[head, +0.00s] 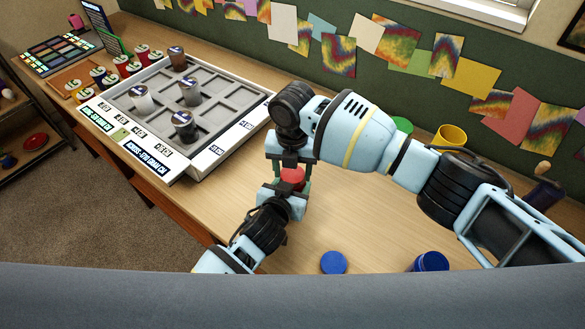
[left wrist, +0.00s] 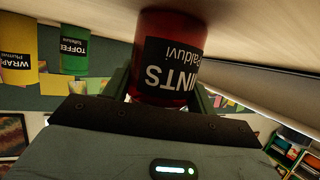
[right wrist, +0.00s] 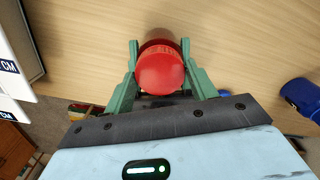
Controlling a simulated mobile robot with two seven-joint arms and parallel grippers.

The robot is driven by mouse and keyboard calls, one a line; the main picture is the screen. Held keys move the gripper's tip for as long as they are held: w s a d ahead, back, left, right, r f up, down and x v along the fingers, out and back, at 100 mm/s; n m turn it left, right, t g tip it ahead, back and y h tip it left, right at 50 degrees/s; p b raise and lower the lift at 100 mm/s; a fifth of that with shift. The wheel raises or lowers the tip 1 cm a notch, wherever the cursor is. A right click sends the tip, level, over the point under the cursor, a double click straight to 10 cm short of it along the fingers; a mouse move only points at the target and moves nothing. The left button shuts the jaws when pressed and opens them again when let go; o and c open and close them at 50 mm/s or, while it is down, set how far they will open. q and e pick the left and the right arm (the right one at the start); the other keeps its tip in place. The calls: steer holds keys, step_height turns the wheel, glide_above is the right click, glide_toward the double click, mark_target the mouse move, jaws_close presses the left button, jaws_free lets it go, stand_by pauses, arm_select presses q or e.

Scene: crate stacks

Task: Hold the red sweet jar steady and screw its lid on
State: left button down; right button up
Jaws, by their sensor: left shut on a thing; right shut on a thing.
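The red sweet jar (left wrist: 170,45), its label partly readable as "MINTS", stands on the table in the left wrist view, where the picture is upside down. My left gripper (left wrist: 165,95) is shut around its sides. In the head view the left gripper (head: 283,192) reaches it from the front. The red lid (right wrist: 160,72) is between the green fingers of my right gripper (right wrist: 163,75), which is shut on it from above. In the head view a bit of red (head: 292,178) shows between the grippers. The seam between lid and jar is hidden, so I cannot tell how the lid sits.
A blue lid (head: 333,262) and a blue jar (head: 430,262) are at the front right. A yellow jar (head: 450,137) and green jar (head: 403,125) stand behind my right arm. A compartment tray (head: 237,145) with several small jars is at the left. Table between is clear.

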steer(key=m, duration=0.9)
steer(key=o, duration=1.1)
steer(key=shift+r, duration=2.25)
steer(key=shift+c, duration=0.5)
